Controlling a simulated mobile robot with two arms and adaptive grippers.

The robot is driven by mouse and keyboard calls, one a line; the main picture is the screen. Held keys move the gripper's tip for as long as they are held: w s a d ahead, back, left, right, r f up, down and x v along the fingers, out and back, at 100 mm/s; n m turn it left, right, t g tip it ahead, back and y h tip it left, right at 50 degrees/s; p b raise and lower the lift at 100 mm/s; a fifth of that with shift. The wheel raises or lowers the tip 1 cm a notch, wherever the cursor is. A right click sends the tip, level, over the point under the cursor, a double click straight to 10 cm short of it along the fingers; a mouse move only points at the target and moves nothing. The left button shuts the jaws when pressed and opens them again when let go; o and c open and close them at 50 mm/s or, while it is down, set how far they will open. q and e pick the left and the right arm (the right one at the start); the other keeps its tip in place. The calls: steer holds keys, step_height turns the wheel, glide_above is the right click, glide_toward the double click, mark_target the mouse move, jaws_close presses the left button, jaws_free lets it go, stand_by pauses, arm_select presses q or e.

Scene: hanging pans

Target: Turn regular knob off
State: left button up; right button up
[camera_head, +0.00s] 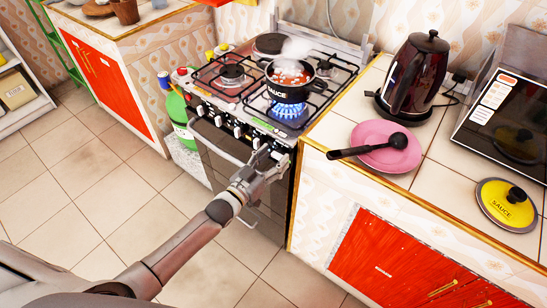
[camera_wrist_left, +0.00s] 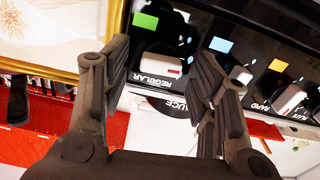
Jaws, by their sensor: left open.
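The regular knob (camera_wrist_left: 160,66) is a white knob on a dark round base beside the word REGULAR, under a green square, in the left wrist view. My left gripper (camera_wrist_left: 160,56) is open, with one finger on each side of this knob; I cannot tell whether they touch it. In the head view my left gripper (camera_head: 266,160) is at the right end of the stove's (camera_head: 220,91) front panel and hides part of it. A blue flame (camera_head: 288,110) burns under the steaming sauce pot (camera_head: 287,92). My right gripper is not in view.
Other knobs (camera_head: 218,121) line the panel to the left, above the oven handle (camera_head: 215,143). The right counter holds a kettle (camera_head: 414,72), a pink plate (camera_head: 372,155) with a black ladle, and a yellow lid (camera_head: 507,205). The tiled floor (camera_head: 110,185) is open.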

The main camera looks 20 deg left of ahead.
arm_select(q)
steer(key=shift+w+d, duration=0.15)
steer(key=shift+w, duration=0.15)
steer(key=c, duration=1)
